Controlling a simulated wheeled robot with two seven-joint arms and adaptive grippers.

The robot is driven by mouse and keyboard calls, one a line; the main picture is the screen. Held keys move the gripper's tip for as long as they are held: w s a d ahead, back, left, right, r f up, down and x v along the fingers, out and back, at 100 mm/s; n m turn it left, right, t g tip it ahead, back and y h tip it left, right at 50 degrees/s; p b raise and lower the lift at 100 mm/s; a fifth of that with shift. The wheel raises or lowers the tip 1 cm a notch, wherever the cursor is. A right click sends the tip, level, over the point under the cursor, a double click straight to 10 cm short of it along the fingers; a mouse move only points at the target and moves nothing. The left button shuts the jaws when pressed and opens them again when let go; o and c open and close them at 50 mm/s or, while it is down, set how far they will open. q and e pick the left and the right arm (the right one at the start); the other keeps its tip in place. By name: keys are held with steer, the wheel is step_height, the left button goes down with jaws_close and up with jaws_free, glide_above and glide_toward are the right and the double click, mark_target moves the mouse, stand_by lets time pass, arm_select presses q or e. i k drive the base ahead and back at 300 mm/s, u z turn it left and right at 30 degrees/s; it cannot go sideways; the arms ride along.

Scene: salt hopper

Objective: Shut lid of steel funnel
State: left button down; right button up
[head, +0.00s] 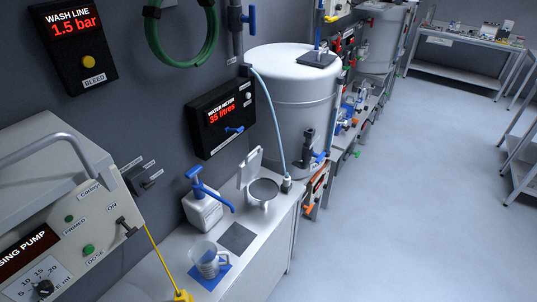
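The steel funnel (263,190) sits on the light bench top, near the bench's right end. Its round mouth faces up and is uncovered. Its pale grey lid (250,168) stands raised, close to upright, at the back left of the mouth. A small fitting shows on the funnel's front side. Neither of my grippers is in the head view, and nothing is touching the lid.
A white bottle with a blue pump (203,206) stands left of the funnel. A dark square plate (237,238) and a clear jug (205,259) on a blue mat are nearer. A large white tank (290,97) stands behind. Open floor (430,200) lies right.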

mark_target(251, 166)
steer(key=z, duration=0.35)
steer(key=k, duration=0.45)
steer(key=z, duration=0.85)
steer(key=i, duration=1.2)
steer(key=u, duration=0.85)
